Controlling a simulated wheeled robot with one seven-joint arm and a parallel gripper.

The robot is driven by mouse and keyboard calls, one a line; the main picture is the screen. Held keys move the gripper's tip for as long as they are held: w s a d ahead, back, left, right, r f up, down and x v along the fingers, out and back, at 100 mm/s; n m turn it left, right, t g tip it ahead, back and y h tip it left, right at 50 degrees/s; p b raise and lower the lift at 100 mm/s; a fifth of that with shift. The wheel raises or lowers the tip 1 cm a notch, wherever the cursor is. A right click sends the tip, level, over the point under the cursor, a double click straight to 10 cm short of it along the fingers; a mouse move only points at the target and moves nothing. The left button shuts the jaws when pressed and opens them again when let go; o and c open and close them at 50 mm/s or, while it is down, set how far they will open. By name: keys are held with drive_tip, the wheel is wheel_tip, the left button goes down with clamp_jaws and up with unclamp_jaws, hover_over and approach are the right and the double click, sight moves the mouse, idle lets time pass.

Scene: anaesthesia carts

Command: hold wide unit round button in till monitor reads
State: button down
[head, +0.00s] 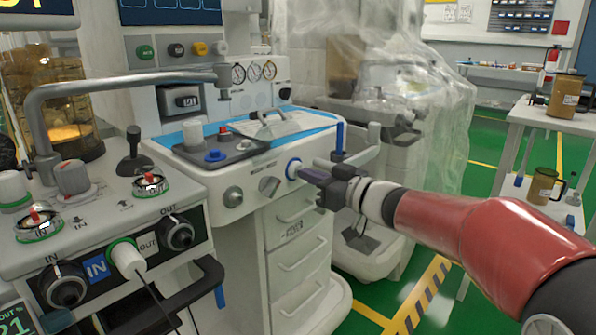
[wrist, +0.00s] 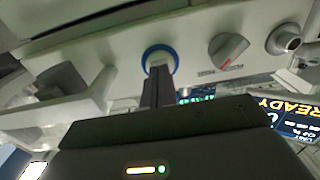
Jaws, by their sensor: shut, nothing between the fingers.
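The wide white unit (head: 240,185) stands mid-picture with drawers below its front panel. Its round button (head: 292,168) has a blue ring and a pale centre, at the right end of that panel. My gripper (head: 308,174) is shut and empty, pointing at the button from the right. In the wrist view the closed fingertips (wrist: 158,72) overlap the lower part of the button (wrist: 159,53); they touch it or are very close, I cannot tell which. A dark monitor (head: 168,10) above the unit is cut off. In the wrist view a tilted screen (wrist: 285,112) reads READY in yellow.
A grey knob (head: 233,197) and a lever-like knob (head: 268,186) sit left of the button. Another cart (head: 110,220) with valves and a curved pipe fills the left. A draped unit (head: 385,130) stands behind my gripper. Green floor is open at right, before a side table (head: 545,112).

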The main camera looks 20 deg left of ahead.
drive_tip(key=shift+w+a+p, duration=0.25)
drive_tip(key=shift+a+p, duration=0.05)
drive_tip(key=shift+a, duration=0.35)
idle(1.5)
drive_tip(key=p+v, duration=0.1)
drive_tip(key=v, duration=0.7)
idle(0.5)
